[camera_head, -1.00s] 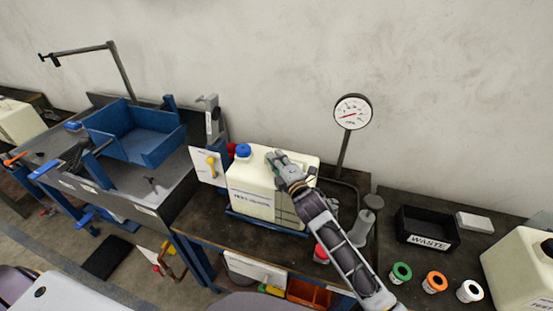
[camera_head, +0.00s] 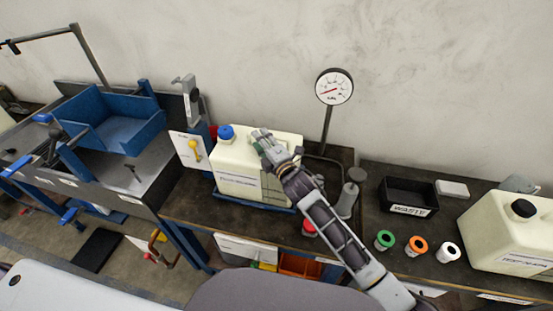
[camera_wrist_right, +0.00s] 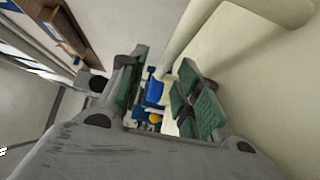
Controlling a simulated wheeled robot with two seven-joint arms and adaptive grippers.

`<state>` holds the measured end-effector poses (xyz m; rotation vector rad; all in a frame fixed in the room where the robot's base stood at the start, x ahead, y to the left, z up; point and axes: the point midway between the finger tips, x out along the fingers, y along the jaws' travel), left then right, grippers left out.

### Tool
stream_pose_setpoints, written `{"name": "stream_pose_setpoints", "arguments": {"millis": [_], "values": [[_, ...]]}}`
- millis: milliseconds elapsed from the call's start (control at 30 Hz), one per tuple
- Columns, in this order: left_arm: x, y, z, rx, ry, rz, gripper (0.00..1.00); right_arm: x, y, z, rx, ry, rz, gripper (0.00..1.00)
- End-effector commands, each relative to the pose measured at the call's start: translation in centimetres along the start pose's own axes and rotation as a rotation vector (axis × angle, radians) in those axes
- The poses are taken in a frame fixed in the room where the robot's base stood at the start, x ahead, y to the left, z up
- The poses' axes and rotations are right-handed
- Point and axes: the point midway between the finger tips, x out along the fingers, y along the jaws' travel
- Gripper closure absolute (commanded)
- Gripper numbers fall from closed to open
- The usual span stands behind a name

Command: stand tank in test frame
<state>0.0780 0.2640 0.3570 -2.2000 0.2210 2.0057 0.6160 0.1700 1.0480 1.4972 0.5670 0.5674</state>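A cream tank (camera_head: 236,172) with a blue cap (camera_head: 226,132) stands upright on a low blue tray-like base (camera_head: 262,204) on the middle bench. I cannot tell whether this base is the test frame. My right gripper (camera_head: 262,142) is at the tank's top, right of the cap. In the right wrist view its green-padded fingers (camera_wrist_right: 160,95) are apart, with a visible gap. The tank's handle (camera_wrist_right: 200,25) runs close to the fingers; whether they touch it is unclear. A second cream tank (camera_head: 490,235) with a black cap stands at the far right. My left gripper is out of view.
A dial gauge (camera_head: 334,87) on a post stands behind the tank. A black WASTE bin (camera_head: 409,196) and green (camera_head: 385,240), orange (camera_head: 417,246) and white (camera_head: 448,252) rings sit on the right bench. A blue open box (camera_head: 120,130) stands on the left bench.

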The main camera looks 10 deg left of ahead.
Motion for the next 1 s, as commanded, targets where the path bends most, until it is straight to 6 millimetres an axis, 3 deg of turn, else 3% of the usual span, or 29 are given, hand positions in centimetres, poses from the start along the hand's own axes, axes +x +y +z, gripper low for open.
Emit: {"name": "stream_pose_setpoints", "arguments": {"millis": [1000], "values": [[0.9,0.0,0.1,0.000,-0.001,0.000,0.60,-9.7,-0.1,0.0,0.000,0.000,-0.002,0.67]]}}
